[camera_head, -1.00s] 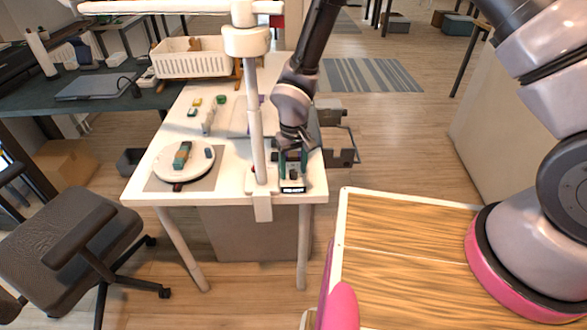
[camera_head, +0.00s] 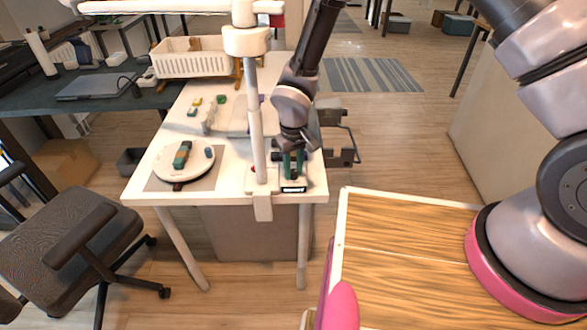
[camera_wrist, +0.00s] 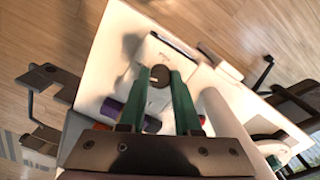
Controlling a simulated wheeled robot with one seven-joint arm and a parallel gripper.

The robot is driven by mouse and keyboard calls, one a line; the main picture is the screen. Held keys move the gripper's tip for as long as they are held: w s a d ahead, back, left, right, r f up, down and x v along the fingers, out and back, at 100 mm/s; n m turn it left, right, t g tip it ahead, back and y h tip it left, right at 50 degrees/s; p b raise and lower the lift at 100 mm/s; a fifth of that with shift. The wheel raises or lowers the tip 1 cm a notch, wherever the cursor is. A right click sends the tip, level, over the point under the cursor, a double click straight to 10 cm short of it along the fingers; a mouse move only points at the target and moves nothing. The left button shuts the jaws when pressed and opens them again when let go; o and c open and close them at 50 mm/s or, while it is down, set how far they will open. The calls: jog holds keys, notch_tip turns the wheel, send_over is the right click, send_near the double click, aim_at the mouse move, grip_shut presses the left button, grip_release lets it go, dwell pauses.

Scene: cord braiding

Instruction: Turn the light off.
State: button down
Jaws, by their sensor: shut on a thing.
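The light is a white lamp post (camera_head: 256,125) clamped at the table's front edge, with a long pale bar (camera_head: 170,7) across its top; the bar looks bright. A small white control box (camera_head: 293,189) with a dark display strip stands to the right of the post. In the wrist view the box (camera_wrist: 160,50) carries a dark round knob (camera_wrist: 159,77) with a pale mark. My gripper (camera_head: 293,174) points down over the box. Its green fingers show in the wrist view (camera_wrist: 160,80), shut on the knob, one on each side. The display's text is too small to read.
The white table (camera_head: 228,183) holds a round white disc (camera_head: 184,160) with a green piece, small coloured blocks and a white basket (camera_head: 192,62). The lamp post stands close to my gripper's left. An office chair (camera_head: 70,240) is at the left.

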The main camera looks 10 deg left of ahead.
aim_at(294, 171)
jog(key=n, duration=1.4)
jog(key=shift+n, duration=0.4)
jog(key=shift+w, duration=0.1)
jog(key=c, duration=0.6)
grip_release()
notch_tip(294, 171, up, 8)
jog(key=shift+f, duration=0.2)
